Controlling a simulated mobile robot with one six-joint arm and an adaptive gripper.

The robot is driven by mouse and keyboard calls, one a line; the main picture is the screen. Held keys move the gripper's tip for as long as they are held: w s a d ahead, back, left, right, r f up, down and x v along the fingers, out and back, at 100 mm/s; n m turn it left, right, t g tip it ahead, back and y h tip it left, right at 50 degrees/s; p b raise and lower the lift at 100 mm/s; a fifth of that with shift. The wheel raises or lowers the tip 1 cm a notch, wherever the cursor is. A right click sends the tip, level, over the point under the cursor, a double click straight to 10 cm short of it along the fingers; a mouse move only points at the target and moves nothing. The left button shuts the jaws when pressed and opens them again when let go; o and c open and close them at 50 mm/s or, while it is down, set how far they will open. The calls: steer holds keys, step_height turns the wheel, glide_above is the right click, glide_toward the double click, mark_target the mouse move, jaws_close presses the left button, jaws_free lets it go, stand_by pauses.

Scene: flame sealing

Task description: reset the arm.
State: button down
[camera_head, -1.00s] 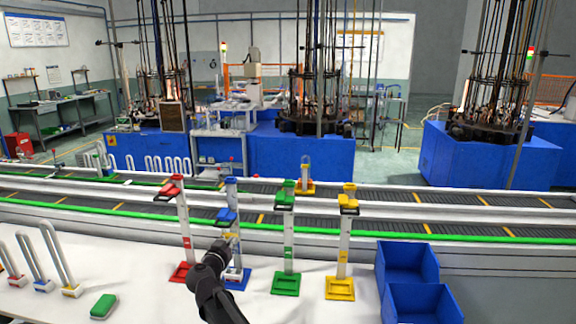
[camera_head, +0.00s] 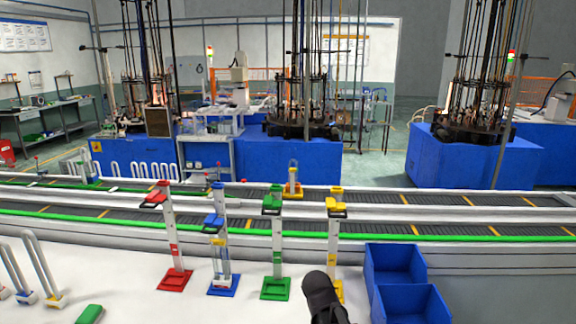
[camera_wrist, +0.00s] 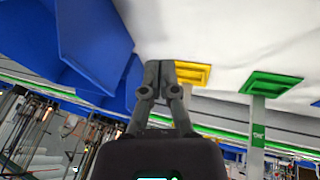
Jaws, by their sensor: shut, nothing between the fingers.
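My gripper shows in the wrist view (camera_wrist: 160,70), its two dark fingers together with nothing between them. In the head view my dark arm is at the bottom, right of centre, in front of the yellow stand (camera_head: 333,237) and hiding part of its base. In the wrist view the fingertips overlap the edge of the yellow base (camera_wrist: 194,73); I cannot tell the gap between them. The red stand (camera_head: 170,237), blue stand (camera_head: 219,221) and green stand (camera_head: 275,240) stand upright in a row to the left.
Two blue bins (camera_head: 395,262) (camera_head: 411,303) sit close to the right of my arm. A conveyor (camera_head: 450,224) runs behind the stands. White U-shaped pieces (camera_head: 42,268) and a green block (camera_head: 90,314) are at the left.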

steer(key=s+d+f+n+g+y, duration=0.1)
steer(key=s+d+n+g+y, duration=0.1)
steer(key=s, duration=0.6)
steer(key=shift+s+d+f+g+y, duration=0.45)
steer(key=shift+d+y, duration=0.35)
steer(key=shift+y, duration=0.2)
steer(key=shift+w, duration=0.1)
stand_by(1.6)
